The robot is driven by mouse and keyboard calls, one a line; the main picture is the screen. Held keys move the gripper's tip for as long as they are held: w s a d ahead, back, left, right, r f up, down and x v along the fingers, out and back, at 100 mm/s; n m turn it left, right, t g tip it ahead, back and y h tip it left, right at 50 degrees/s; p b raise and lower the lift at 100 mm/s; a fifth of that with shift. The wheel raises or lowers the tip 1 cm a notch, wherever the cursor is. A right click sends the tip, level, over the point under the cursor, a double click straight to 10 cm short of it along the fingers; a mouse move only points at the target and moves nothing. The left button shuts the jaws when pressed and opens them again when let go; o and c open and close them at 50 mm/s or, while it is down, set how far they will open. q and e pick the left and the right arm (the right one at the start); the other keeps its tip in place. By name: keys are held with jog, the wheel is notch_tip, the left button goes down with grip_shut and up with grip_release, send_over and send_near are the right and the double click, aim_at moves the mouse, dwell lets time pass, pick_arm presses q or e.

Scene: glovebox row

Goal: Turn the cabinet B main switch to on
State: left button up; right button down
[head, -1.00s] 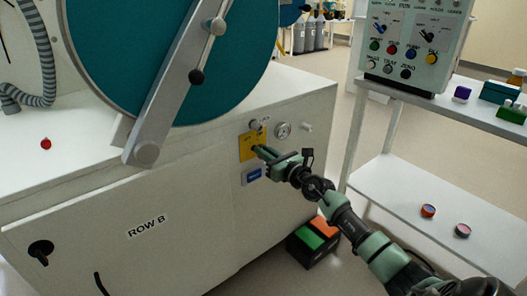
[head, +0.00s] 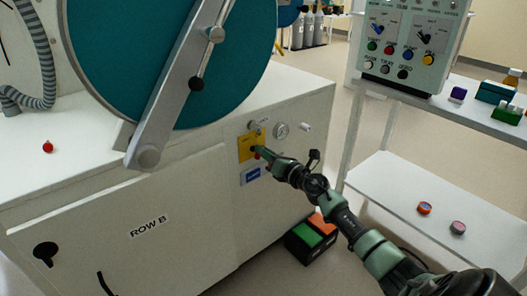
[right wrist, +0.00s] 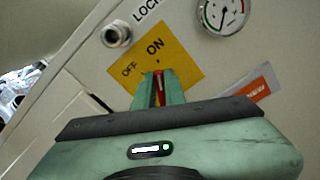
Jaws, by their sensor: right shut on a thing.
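The main switch is on a yellow plate (head: 245,147) on the front of the white cabinet marked ROW B (head: 175,205). The plate also shows in the right wrist view (right wrist: 183,58), tilted, with the words OFF on its left and ON at its top. My right gripper (head: 259,150) is at the plate, its fingers (right wrist: 158,82) shut on the red switch handle (right wrist: 158,90). The handle stands upright in that view, below the word ON; its exact angle is partly hidden by the fingers. My left gripper is not in view.
Above the plate are a metal lock (right wrist: 116,34) and a round gauge (head: 281,130). A blue label (head: 251,174) is below it. A large teal disc door (head: 165,55) stands above. A white shelf rack (head: 400,185) is at right; a green-and-orange box (head: 311,238) is on the floor.

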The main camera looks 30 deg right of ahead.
dwell(0.3)
jog(key=c, duration=1.5)
grip_release()
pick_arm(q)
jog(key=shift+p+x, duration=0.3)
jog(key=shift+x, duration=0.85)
pick_arm(e)
jog(key=shift+s+d, duration=0.2)
jog(key=shift+s, duration=1.75)
jog(key=shift+s+d, duration=0.15)
jog(key=shift+s, duration=1.8)
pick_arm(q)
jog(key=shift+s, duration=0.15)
